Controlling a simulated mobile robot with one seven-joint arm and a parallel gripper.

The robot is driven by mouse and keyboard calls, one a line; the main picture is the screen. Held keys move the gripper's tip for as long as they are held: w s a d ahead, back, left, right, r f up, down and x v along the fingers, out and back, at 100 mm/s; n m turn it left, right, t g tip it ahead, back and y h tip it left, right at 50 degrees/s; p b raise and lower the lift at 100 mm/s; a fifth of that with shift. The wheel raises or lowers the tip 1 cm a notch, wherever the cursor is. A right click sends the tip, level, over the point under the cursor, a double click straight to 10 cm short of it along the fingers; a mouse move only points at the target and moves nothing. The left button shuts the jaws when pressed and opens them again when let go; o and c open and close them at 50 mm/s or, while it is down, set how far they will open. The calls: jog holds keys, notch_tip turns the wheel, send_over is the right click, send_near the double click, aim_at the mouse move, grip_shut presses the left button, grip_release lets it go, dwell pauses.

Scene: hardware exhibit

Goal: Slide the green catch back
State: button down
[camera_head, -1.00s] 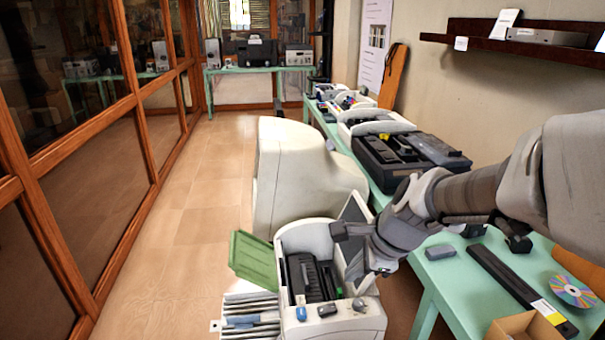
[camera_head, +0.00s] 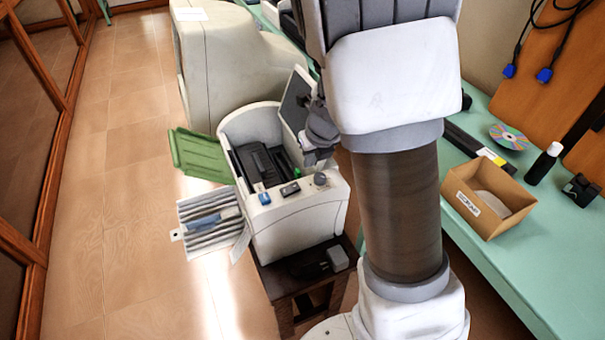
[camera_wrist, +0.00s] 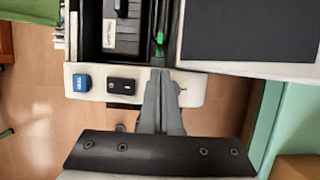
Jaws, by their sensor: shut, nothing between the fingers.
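The green catch (camera_wrist: 159,40) is a small upright piece inside the open white machine (camera_head: 296,215), to the right of a black cartridge (camera_wrist: 122,37) in the wrist view. My gripper (camera_wrist: 158,66) is shut and empty. Its fingertips are just below the catch in the wrist view, at the front edge of the machine's opening; I cannot tell whether they touch it. In the head view my gripper (camera_head: 312,158) is over the right side of the machine, partly hidden by my arm.
A green flap (camera_head: 200,155) hangs open on the machine's left. A dark raised lid (camera_head: 295,103) stands on its right. Blue (camera_head: 264,198) and black (camera_head: 290,189) buttons lie along the front. A teal table (camera_head: 480,130) with a cardboard box (camera_head: 462,205) stands at right.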

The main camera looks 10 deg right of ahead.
aim_at(298, 169)
jog(key=b+x, duration=0.4)
jog(key=x, duration=0.4)
jog(key=shift+f+b, duration=0.4)
jog(key=shift+f, duration=0.05)
jog(key=shift+w+a+f, duration=0.1)
jog(key=shift+w+f, duration=0.2)
jog(key=shift+f, duration=0.25)
jog(key=shift+r, duration=0.1)
jog(key=shift+w+r, duration=0.1)
jog(key=shift+w, duration=0.2)
jog(key=shift+w+a+p, duration=0.25)
jog(key=shift+w+p, duration=0.7)
jog(key=shift+p, duration=0.05)
jog(key=shift+w+a, duration=0.1)
jog(key=shift+w, duration=0.4)
